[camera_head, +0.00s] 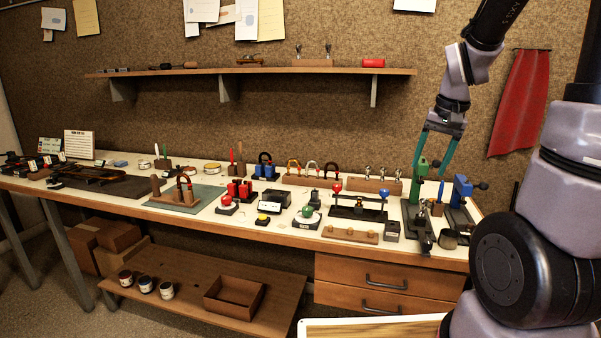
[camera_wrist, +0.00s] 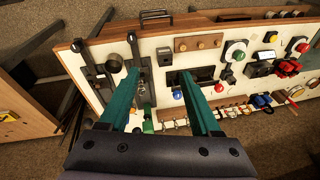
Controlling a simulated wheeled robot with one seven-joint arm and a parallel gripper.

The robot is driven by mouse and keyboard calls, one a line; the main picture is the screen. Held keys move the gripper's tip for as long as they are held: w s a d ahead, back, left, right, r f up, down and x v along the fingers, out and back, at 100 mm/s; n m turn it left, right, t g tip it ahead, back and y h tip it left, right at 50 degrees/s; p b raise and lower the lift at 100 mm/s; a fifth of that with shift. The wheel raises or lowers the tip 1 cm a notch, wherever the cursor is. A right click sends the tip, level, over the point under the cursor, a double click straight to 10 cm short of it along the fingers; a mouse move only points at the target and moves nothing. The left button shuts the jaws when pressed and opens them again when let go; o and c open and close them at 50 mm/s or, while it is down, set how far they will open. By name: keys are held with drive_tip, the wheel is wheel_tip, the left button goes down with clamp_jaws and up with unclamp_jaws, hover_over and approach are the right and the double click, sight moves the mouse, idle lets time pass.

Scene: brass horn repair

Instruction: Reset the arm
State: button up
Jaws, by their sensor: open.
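My gripper (camera_head: 436,150) is open, its two teal fingers pointing down over the right end of the workbench (camera_head: 120,195). In the head view the fingers overlap a green upright tool (camera_head: 420,180); I cannot tell whether they touch it. In the wrist view my gripper (camera_wrist: 163,82) shows nothing between its fingertips but the bench top and a dark stand. The arm reaches in from the upper right.
A blue upright tool (camera_head: 461,190) stands right of the green one. A rack with red and blue balls (camera_head: 359,205) stands to the left. A shelf (camera_head: 250,71) runs along the wall, and a red cloth (camera_head: 519,100) hangs at right. Drawers (camera_head: 385,284) are below.

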drive_tip(key=s+a+r+n+t+y, duration=0.1)
drive_tip(key=s+a+r+t, duration=0.3)
drive_tip(key=s+a+r, duration=0.3)
drive_tip(key=s+a+v, duration=0.1)
drive_tip(key=v, duration=0.7)
drive_tip(key=shift+a, duration=0.15)
